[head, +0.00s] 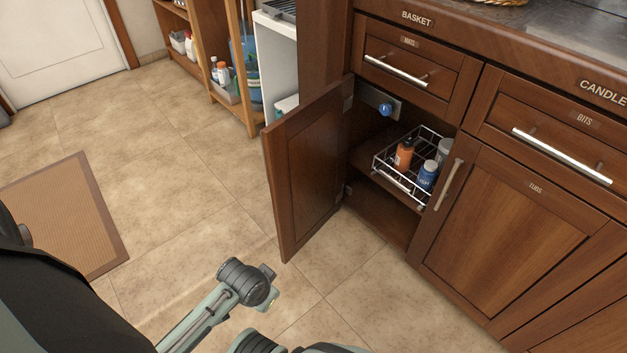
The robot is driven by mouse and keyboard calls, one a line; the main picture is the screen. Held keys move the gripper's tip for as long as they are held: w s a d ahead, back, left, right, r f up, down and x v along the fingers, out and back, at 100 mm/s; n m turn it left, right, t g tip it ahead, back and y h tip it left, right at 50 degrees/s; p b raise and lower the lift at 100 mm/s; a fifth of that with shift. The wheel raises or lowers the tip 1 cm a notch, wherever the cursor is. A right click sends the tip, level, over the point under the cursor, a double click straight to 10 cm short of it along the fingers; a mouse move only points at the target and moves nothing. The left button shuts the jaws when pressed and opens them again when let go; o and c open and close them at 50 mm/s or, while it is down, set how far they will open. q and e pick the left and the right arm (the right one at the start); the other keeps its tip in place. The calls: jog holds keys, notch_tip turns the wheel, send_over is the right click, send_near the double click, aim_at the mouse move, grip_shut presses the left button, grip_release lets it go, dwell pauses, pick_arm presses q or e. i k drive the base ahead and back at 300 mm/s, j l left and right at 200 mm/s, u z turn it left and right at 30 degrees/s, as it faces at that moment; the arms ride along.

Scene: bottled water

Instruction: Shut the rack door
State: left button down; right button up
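The rack door (305,171) is a dark brown wooden cabinet door. It stands wide open, swung out to the left of its opening. Inside the cabinet a wire rack (391,177) holds an orange bottle (404,155), a blue bottle (428,175) and a greyish container (444,150). An arm of mine, seemingly the left, reaches in from the bottom left and ends in a dark wrist (245,282) below and left of the door's lower edge, apart from it in the picture. Its fingers cannot be made out. My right gripper is not in view.
A closed cabinet door with a metal handle (449,184) is right of the opening, with closed drawers (397,69) above. A blue round knob (385,109) shows inside the opening. A brown mat (62,215) lies on the left. The tiled floor (190,205) between is clear.

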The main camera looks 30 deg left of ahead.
aim_at(304, 150)
jog(key=k+l+z, duration=0.15)
jog(key=k+z, duration=0.3)
jog(key=k, duration=0.15)
jog(key=j+z, duration=0.7)
jog(key=j, duration=1.15)
jog(key=k+j, duration=0.1)
jog(key=j, duration=1)
jog(key=k+j, duration=0.1)
jog(key=j, duration=1.05)
